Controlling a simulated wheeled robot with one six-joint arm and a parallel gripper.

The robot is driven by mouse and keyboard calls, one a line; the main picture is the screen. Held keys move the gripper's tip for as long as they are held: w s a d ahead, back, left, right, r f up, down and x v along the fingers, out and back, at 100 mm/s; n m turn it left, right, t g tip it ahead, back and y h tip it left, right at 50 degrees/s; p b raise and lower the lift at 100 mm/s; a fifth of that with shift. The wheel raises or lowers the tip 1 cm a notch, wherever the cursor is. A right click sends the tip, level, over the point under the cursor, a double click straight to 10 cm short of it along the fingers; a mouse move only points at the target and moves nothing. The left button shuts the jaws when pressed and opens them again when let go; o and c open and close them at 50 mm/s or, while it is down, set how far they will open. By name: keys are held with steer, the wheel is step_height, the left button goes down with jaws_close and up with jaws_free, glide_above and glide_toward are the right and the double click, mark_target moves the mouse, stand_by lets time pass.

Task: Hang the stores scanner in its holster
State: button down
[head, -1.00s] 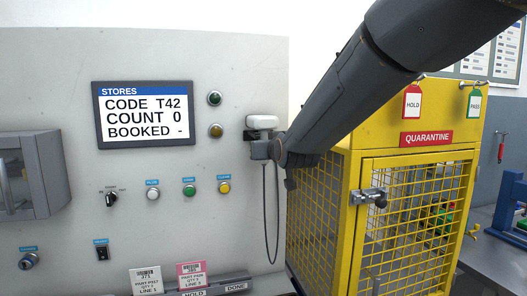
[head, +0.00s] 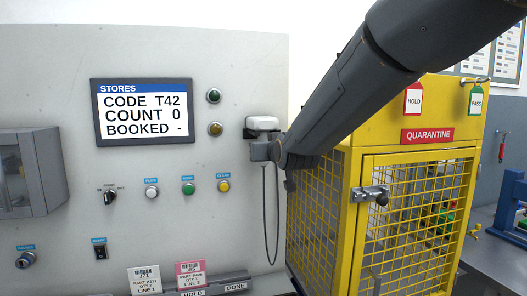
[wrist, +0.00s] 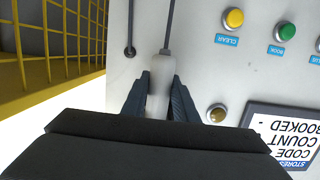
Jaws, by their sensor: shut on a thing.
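The stores scanner (head: 262,124) has a pale head and sits upright against the grey panel, right of the two indicator lamps. My gripper (head: 262,150) is shut on its handle just below the head. In the wrist view the pale handle (wrist: 160,88) lies between the two dark fingers of my gripper (wrist: 160,100). The scanner's cable (head: 277,220) hangs in a loop down the panel. A dark bracket edge (head: 248,134), which looks like the holster, shows beside the scanner head. Most of it is hidden, and I cannot tell whether the scanner is seated in it.
The yellow quarantine cage (head: 410,112) stands close on the right of the scanner. The STORES screen (head: 143,112) reads CODE T42, COUNT 0. Lamps and buttons, including the yellow CLEAR button (wrist: 233,18), are near the gripper. Cards stand in a rack (head: 235,284) below.

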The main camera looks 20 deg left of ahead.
steer(key=c, duration=1.3)
jaws_free()
steer(key=shift+r, duration=0.15)
steer(key=shift+c, duration=0.2)
steer(key=shift+s, duration=0.1)
